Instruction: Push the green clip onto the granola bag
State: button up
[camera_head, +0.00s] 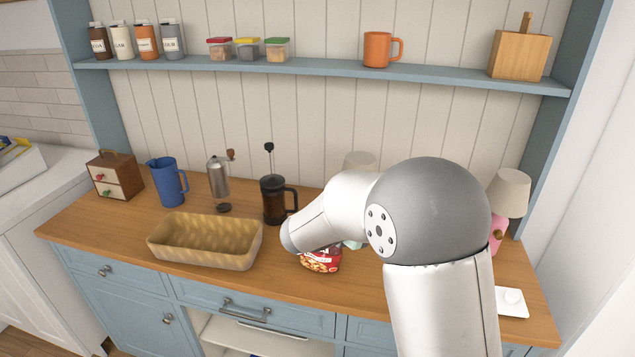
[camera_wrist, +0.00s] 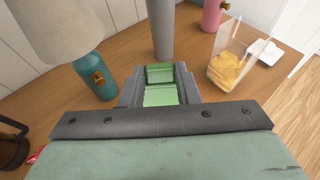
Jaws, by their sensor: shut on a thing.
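The granola bag (camera_head: 321,260) is a red packet with a food picture, on the wooden counter near its front edge. My arm hides its upper part in the head view. In the wrist view only a small red edge (camera_wrist: 36,155) shows at the far left, probably the same bag. The green clip (camera_wrist: 160,95) is in the wrist view, between the fingertips of my gripper (camera_wrist: 160,84). The gripper is shut on the clip. In the head view my arm hides the gripper and clip, so their height above the counter cannot be told.
A woven basket (camera_head: 205,262) and French press (camera_head: 273,200) stand left of the bag. In the wrist view, a teal lamp (camera_wrist: 98,78), grey cylinder (camera_wrist: 161,30) and clear container of yellow pieces (camera_wrist: 230,66) stand around the gripper. The counter front beside the basket is clear.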

jog(key=w+a+r+n+t+y+b, duration=0.25)
jog(key=a+r+n+t+y, duration=0.3)
jog(key=a+r+t, duration=0.4)
notch_tip(320, 180, down, 6)
jog(key=a+g+b, duration=0.1)
jog(key=a+b, duration=0.1)
jog(key=b, duration=0.3)
jog(key=shift+n+b, duration=0.35)
jog(key=shift+n, duration=0.1)
jog(key=shift+s+a+r+g, duration=0.1)
jog(key=shift+r+g, duration=0.1)
jog(key=shift+g, duration=0.05)
dwell(0.5)
jog(key=shift+f+b, duration=0.2)
jog(key=shift+b, duration=0.45)
jog(key=shift+f+b, duration=1.45)
jog(key=shift+b, duration=0.25)
dwell(1.0)
jog(key=o, duration=1)
